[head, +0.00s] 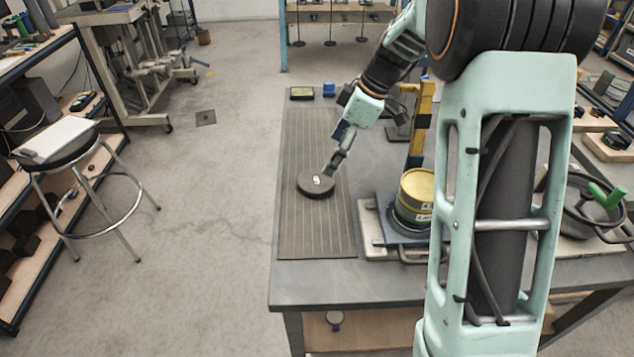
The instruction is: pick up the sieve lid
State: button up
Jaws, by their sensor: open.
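A dark round disc (308,188) with a small white mark on top lies flat on the ribbed grey mat; it looks like the sieve lid. My gripper (331,172) comes down from the upper right, its open fingers at the far right part of the disc. I cannot tell whether the fingers touch it or stand just above it. A yellow round sieve stack (416,188) stands on a dark base to the right of the mat, partly hidden by my arm.
The ribbed mat (300,235) covers the left side of the grey table (330,285). A yellow post (417,125) rises behind the sieve stack. A yellow-topped block (302,93) and a blue block (329,89) sit at the far edge. A stool (68,160) stands left.

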aim_at(316, 180)
jog(key=x, duration=1)
jog(key=shift+r, duration=0.1)
jog(key=c, duration=1.3)
jog(key=shift+c, duration=0.2)
